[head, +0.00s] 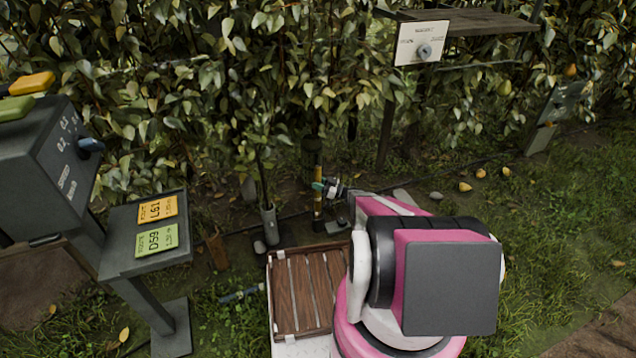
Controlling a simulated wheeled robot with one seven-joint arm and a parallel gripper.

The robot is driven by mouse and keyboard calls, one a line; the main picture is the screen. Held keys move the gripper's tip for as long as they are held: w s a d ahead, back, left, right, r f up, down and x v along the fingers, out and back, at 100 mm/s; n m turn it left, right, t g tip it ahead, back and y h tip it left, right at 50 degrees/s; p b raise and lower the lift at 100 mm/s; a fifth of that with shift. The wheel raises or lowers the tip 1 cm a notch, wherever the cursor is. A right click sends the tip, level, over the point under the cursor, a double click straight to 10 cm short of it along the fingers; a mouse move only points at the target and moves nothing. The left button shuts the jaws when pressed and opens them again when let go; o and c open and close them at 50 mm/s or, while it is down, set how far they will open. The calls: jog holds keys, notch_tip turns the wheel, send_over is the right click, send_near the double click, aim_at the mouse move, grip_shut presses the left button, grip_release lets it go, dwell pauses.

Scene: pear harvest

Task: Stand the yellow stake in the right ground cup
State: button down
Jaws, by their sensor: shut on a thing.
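The yellow stake (317,205) stands upright, or nearly so, in front of the hedge near the middle of the head view. It has dark bands and a dark upper part. My gripper (321,187) reaches it from the right and is shut on it at about mid-height. The stake's lower end comes down close to the ground, beside a small grey plate (337,226). I cannot tell whether that end is inside a cup. A grey ground cup (270,226) stands to the left, with a leafy stem rising from it.
A slatted wooden crate (303,318) lies in front of the stake. A grey stand with label cards (144,236) is at left. A shelf with a white dial panel (422,43) is at upper right. Fallen pears (465,187) lie on the grass; open grass is at right.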

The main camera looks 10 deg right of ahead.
jog(key=shift+f, duration=0.25)
jog(key=c, duration=0.7)
grip_release()
jog(key=v, duration=0.7)
dwell(0.5)
